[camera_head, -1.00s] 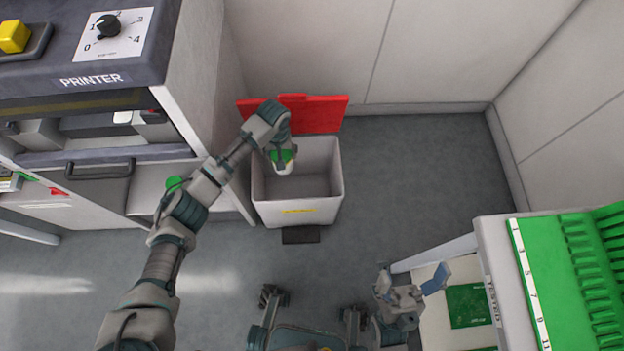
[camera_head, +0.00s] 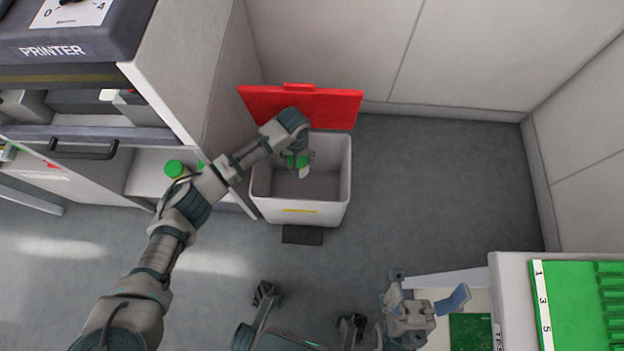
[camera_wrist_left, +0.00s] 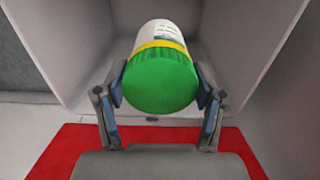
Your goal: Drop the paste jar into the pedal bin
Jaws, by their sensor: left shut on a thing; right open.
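The paste jar, white with a yellow band and green lid, shows large in the left wrist view (camera_wrist_left: 160,82). My left gripper (camera_head: 297,161) is shut on it, a finger on each side. In the head view the jar (camera_head: 304,172) is seen within the bin's opening, partly hidden by the gripper; how deep it hangs is hard to tell. The pedal bin (camera_head: 299,213) is a light grey box, its red lid (camera_head: 318,108) raised at the back. My right gripper (camera_head: 428,298) is open and empty at the lower right.
The printer cabinet (camera_head: 190,60) stands left of the bin. A second green-lidded item (camera_head: 174,169) is on its side ledge. A dark pedal (camera_head: 302,235) lies before the bin. A trolley with a green rack (camera_head: 570,300) is at lower right. Floor right of the bin is clear.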

